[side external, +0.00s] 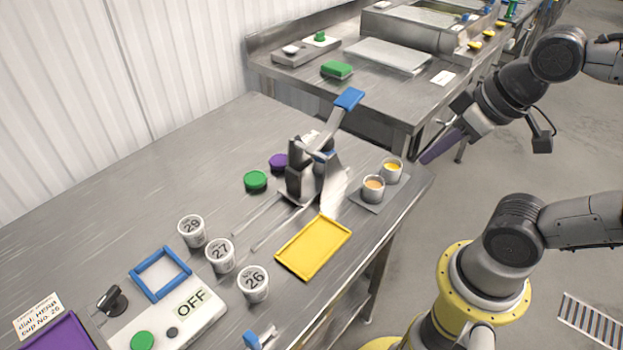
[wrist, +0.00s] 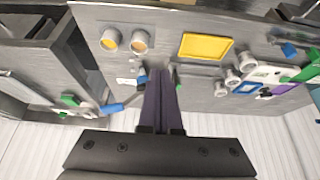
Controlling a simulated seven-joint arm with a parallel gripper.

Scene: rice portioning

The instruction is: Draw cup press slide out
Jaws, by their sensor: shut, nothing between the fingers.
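My gripper (side external: 428,158) has long purple fingers, shut and empty. It hangs beyond the table's right edge, up and right of the small filled cups; its fingers also show in the wrist view (wrist: 160,75). A metal press (side external: 303,172) with a raised blue lever handle (side external: 349,98) stands on the table, clear of my gripper. Two thin rails (side external: 262,230) run from it toward the lower left. White cups marked 29 (side external: 191,231), 27 (side external: 220,255) and 26 (side external: 253,283) stand upright left of the yellow tray (side external: 312,246). Their insides are too small to judge.
Two filled cups (side external: 373,188) stand near the table's right edge. Green (side external: 255,181) and purple (side external: 278,162) round items lie by the press. A white device (side external: 190,318) reading OFF, a blue frame (side external: 144,288) and a purple tray (side external: 62,336) with a note are lower left.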

